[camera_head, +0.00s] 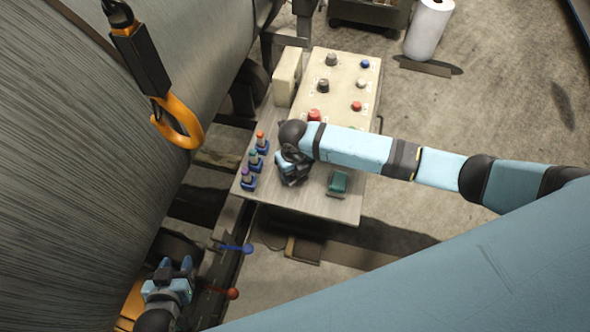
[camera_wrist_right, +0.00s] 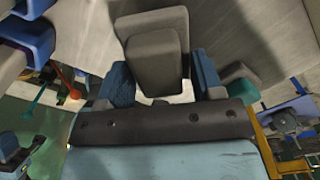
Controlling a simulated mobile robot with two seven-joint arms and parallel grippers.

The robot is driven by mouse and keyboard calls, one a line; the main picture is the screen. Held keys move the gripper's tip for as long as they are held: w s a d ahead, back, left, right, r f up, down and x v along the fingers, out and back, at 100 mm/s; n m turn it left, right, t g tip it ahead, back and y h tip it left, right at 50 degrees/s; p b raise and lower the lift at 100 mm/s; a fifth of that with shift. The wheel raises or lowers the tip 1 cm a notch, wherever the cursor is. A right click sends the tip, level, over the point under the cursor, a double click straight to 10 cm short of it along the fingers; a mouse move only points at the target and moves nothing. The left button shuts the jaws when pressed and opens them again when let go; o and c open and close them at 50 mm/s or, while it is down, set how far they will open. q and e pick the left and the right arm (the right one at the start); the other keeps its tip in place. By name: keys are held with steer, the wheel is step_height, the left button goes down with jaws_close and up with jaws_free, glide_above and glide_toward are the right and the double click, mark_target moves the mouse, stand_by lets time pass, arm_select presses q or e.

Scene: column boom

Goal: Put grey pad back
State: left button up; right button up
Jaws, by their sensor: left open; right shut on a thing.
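The grey pad (camera_wrist_right: 155,65) is a rounded block between the two blue fingers of my right gripper (camera_wrist_right: 163,82) in the right wrist view. That gripper is shut on it. A second grey block face (camera_wrist_right: 150,20) shows directly behind the pad; I cannot tell whether it belongs to the same piece. In the head view my right gripper (camera_head: 293,172) is low over the table (camera_head: 310,205), and it hides the pad. My left gripper (camera_head: 178,268) is open and empty at the lower left, beside the large roll and off the table.
A teal pad (camera_head: 338,182) sits right of my right gripper. Several coloured knobs on blue bases (camera_head: 249,182) line the table's left edge. A beige control panel (camera_head: 343,85) stands behind. A hook (camera_head: 180,122) hangs upper left. Blue (camera_head: 248,249) and red (camera_head: 233,293) lever knobs are near my left gripper.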

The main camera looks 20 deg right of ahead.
steer(key=shift+f, duration=0.7)
arm_select(q)
steer(key=shift+s+a+f, duration=0.15)
steer(key=shift+f, duration=0.2)
arm_select(e)
steer(key=o, duration=0.4)
steer(key=shift+f, duration=0.1)
steer(key=o, duration=0.4)
arm_select(q)
steer(key=shift+r, duration=0.25)
arm_select(e)
steer(key=shift+o, duration=0.2)
arm_select(q)
steer(key=shift+r, duration=0.15)
